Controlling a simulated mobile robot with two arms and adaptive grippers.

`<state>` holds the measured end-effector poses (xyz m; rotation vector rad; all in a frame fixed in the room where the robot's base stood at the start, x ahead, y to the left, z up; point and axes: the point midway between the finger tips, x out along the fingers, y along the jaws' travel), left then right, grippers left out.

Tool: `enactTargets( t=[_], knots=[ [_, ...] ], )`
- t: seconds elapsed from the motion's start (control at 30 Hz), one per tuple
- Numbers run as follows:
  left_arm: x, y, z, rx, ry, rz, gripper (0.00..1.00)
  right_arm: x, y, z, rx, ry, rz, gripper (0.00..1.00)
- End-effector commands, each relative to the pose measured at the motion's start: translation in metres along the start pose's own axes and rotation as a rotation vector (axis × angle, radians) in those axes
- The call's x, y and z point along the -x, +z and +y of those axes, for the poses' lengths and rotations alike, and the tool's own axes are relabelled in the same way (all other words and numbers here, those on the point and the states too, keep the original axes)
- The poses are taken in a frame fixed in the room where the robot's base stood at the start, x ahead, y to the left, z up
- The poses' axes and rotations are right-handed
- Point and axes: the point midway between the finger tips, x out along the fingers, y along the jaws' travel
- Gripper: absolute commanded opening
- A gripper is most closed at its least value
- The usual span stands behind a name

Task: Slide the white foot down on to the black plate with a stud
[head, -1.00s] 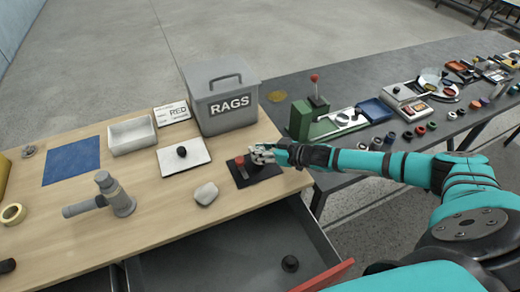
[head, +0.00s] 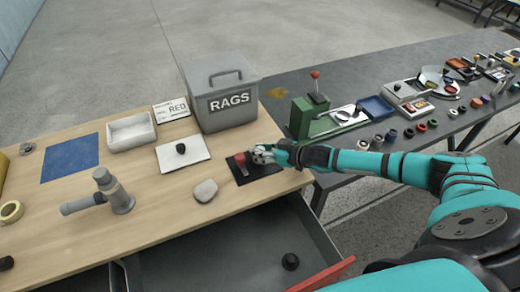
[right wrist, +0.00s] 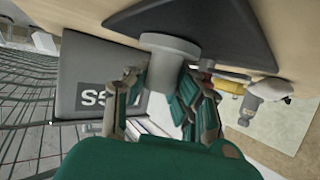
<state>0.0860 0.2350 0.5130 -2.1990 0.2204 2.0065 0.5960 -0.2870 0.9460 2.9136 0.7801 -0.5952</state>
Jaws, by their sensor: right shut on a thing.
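The black plate (head: 268,172) lies flat near the right end of the wooden bench; it also shows dark in the right wrist view (right wrist: 200,18). My right gripper (head: 262,154) is above it, shut on the pale white foot. In the right wrist view the foot's round flange (right wrist: 168,44) faces the plate, and its stem runs down between my fingers (right wrist: 160,95). I cannot tell whether flange and plate touch. The stud is hidden from me. A red upright piece (head: 241,165) stands at the plate's left side, beside my gripper. My left gripper is not in view.
The grey RAGS box (head: 222,98) stands behind the plate. A white plate with a black knob (head: 184,163) and a pale rounded lump (head: 205,190) lie to the left. A green-based device (head: 318,118) stands on the dark table. An open drawer (head: 215,262) is in front.

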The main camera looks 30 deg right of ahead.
Motion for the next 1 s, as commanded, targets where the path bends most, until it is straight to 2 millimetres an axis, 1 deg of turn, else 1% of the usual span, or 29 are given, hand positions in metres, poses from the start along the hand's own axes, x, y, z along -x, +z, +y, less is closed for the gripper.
enactTargets(
  t=[0.2,0.23,0.4,0.43,0.6,0.77,0.8,1.0],
  knots=[
    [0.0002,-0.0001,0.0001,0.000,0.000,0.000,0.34,0.0000,-0.0004,-0.0001,0.000,0.000,0.001,0.00],
    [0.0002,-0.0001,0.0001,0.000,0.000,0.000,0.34,0.0000,-0.0004,-0.0001,0.000,0.000,0.001,0.25],
    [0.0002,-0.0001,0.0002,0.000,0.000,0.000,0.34,0.0000,-0.0004,-0.0001,0.000,0.000,0.001,0.48],
    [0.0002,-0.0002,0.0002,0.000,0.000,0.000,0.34,0.0001,-0.0004,-0.0001,0.000,0.000,0.000,0.49],
    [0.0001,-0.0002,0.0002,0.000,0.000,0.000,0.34,0.0001,-0.0003,-0.0001,0.000,0.000,0.000,0.49],
    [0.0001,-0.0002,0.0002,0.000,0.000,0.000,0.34,0.0001,0.0000,-0.0001,0.000,0.000,0.000,0.70],
    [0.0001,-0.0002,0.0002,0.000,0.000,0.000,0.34,0.0001,0.0000,-0.0001,0.000,0.000,0.000,0.72],
    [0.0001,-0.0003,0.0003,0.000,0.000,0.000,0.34,0.0000,-0.0001,-0.0004,0.000,-0.001,0.000,0.72]
  ],
)
